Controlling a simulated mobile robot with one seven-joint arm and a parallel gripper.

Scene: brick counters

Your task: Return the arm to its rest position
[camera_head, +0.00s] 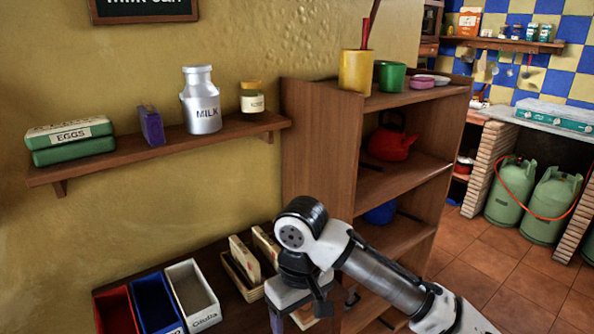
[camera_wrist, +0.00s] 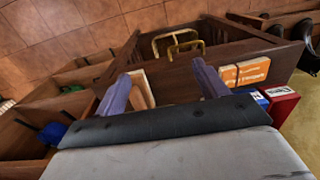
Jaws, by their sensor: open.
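My arm reaches in from the lower right in the head view and bends down at the wrist. My gripper (camera_head: 298,312) points down in front of the low wooden surface, beside the brown shelf unit (camera_head: 322,150). In the wrist view my gripper (camera_wrist: 163,82) shows two grey-purple fingers set well apart, with nothing held between them. A pale flat piece (camera_wrist: 142,90) shows beside the left finger, lower down. I cannot tell whether they touch.
Red (camera_head: 118,310), blue (camera_head: 155,302) and white (camera_head: 193,294) bins stand left of my gripper, near a basket (camera_head: 242,275). The wall shelf (camera_head: 150,152) holds a milk can (camera_head: 201,100) and egg boxes (camera_head: 70,140). Tiled floor (camera_head: 485,265) is open at right.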

